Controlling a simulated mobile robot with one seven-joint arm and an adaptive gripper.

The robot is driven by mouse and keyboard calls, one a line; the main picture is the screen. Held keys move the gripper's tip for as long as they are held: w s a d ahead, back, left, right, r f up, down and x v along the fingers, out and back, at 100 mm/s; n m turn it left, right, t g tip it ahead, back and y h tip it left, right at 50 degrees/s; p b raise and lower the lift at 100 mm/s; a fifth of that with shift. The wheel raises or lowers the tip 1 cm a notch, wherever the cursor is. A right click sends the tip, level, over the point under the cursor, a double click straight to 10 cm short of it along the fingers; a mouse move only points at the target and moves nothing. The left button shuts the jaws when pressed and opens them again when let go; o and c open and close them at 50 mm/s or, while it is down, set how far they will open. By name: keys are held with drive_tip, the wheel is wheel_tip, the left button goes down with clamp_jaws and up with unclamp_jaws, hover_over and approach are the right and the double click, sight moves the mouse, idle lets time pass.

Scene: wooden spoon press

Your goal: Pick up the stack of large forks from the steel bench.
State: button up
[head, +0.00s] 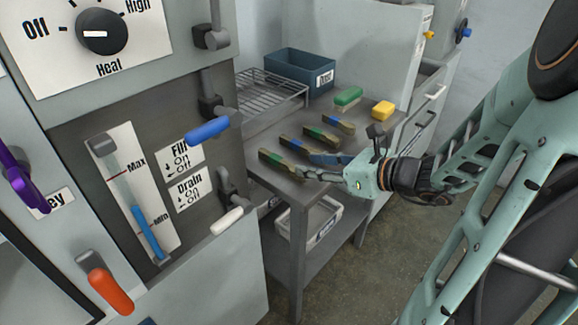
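Three long, brownish stacks with coloured bands lie side by side on the steel bench (262,180) in the head view. They are a front stack (272,160), a middle stack (297,139) and a back stack (337,124). I cannot tell from their shape which one is the large forks. My gripper (307,166) reaches in from the right, low over the bench's front edge, with its fingers pointing left. The fingers look spread apart, at the right end of the front stack. I cannot tell whether that end lies between them or whether they touch it.
A green block (348,96) and a yellow block (382,108) lie behind the stacks. A wire rack (268,92) and a blue labelled bin (300,70) stand at the back. The press cabinet with levers (208,130) rises close at left. A pale bin (325,212) sits under the bench.

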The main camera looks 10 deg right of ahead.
sight(283, 161)
drive_tip(key=b+x, duration=0.3)
drive_tip(key=x, duration=0.6)
drive_tip(key=shift+w+a+f+b, duration=0.2)
drive_tip(key=shift+a+b, duration=0.1)
drive_tip(key=shift+a, duration=0.05)
drive_tip(key=shift+w+a, duration=0.1)
drive_tip(key=shift+w, duration=0.05)
drive_tip(key=shift+c, duration=0.7)
clamp_jaws()
